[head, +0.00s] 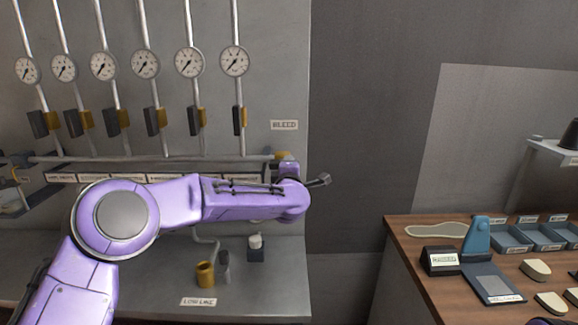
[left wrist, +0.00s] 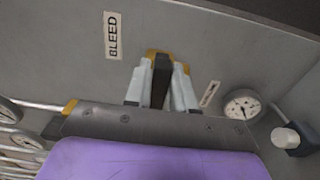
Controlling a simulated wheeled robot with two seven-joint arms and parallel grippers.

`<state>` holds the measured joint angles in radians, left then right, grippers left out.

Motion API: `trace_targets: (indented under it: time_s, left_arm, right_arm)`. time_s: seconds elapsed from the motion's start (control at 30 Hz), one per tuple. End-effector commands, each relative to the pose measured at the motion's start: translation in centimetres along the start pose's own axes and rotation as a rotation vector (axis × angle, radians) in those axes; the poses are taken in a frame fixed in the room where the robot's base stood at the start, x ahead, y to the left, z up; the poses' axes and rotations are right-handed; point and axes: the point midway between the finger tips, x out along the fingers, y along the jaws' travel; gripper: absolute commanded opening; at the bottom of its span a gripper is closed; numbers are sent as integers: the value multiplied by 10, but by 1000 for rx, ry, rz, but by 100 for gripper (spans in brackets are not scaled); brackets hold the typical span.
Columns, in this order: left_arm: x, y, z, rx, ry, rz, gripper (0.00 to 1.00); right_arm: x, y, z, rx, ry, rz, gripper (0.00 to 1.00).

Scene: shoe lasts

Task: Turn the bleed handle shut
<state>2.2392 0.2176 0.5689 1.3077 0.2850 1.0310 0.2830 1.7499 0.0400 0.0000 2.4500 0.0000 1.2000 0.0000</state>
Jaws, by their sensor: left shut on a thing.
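The bleed handle (left wrist: 161,80) is a dark bar in the left wrist view, just below the BLEED label (left wrist: 112,36). My left gripper (left wrist: 164,85) is shut on it, with one pale finger on each side. Yellow parts show around the handle's far end and the fingertips. In the head view the yellow bleed valve (head: 283,156) is at the right end of the horizontal pipe, under the BLEED label (head: 284,125). My purple wrist hides the handle and the fingers there. How far the handle is turned I cannot tell. My right gripper is not in view.
Several round gauges (head: 145,64) and dark-handled yellow valves line the panel at left. A yellow cup-like part (head: 205,273) and a small dark block (head: 256,250) sit on the grey shelf below. A wooden bench (head: 420,270) with trays stands at right.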

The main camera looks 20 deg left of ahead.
Motion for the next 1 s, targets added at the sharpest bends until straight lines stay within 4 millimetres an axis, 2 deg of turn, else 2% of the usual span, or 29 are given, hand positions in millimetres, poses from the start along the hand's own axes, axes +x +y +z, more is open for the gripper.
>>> trace_targets:
  time_s: [0.47, 0.5, 0.53, 0.87, 1.0]
  left_arm:
    - [0, -1, 1, 15, -2, -1, 0]
    - [0, -1, 1, 15, -2, -1, 34]
    - [0, -1, 1, 15, -2, -1, 44]
    - [-3, -2, 0, 12, -1, -1, 45]
    - [-24, -5, 0, 12, -3, 1, 45]
  right_arm:
    - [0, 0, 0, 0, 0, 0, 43]
    - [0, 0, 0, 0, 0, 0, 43]
    - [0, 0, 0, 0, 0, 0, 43]
    - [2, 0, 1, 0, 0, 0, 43]
    - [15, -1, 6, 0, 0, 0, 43]
